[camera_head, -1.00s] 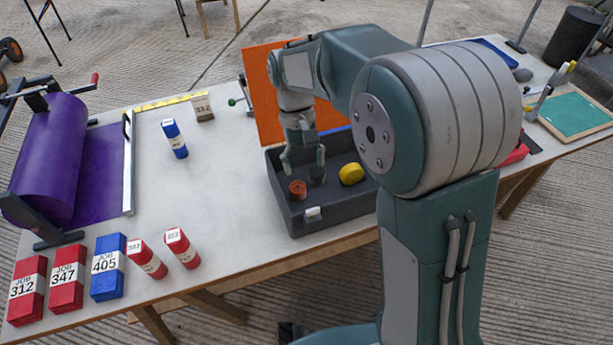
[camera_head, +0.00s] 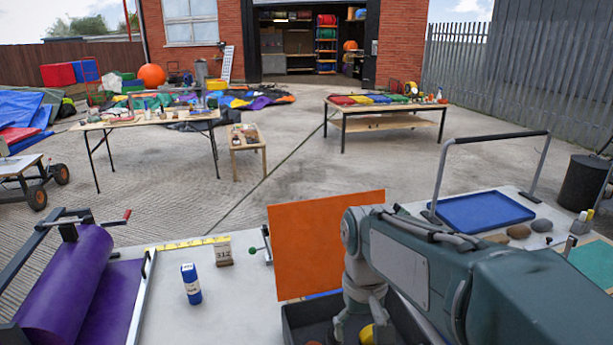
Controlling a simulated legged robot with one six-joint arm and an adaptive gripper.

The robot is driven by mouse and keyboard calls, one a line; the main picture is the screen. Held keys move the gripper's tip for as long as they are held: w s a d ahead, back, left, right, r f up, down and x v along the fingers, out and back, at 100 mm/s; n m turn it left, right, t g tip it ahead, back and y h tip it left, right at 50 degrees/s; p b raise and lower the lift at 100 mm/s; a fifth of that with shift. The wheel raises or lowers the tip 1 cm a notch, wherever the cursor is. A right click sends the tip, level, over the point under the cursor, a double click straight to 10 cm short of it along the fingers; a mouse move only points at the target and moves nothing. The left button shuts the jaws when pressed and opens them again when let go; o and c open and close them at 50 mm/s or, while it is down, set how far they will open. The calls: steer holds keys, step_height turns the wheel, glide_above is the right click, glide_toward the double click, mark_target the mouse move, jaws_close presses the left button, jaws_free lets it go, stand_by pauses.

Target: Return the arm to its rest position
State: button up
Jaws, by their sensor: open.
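My arm reaches in from the lower right of the head view, grey-green, bent down at its wrist. My gripper (camera_head: 360,322) points down at the dark grey box (camera_head: 292,322), with its fingers spread apart. Its fingertips are near the bottom edge of the picture, so their height above the box floor cannot be told. A yellow round piece (camera_head: 366,334) shows beside the fingers. An orange-brown piece (camera_head: 314,343) barely shows at the bottom edge.
An orange panel (camera_head: 322,240) stands upright behind the box, close to my wrist. A purple roll (camera_head: 65,280), a blue block (camera_head: 191,284) and a numbered wooden block (camera_head: 222,251) are left. A blue tray (camera_head: 480,212) is right. Other tables stand beyond, across open concrete.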

steer(key=s+d+r+m+t, duration=0.1)
steer(key=s+d+r+t, duration=0.1)
steer(key=s+d+t, duration=0.4)
steer(key=s, duration=0.5)
steer(key=shift+s+d+r+m, duration=0.2)
steer(key=shift+s+r+m, duration=0.1)
steer(key=shift+s+m, duration=0.1)
steer(key=shift+w, duration=0.1)
stand_by(0.4)
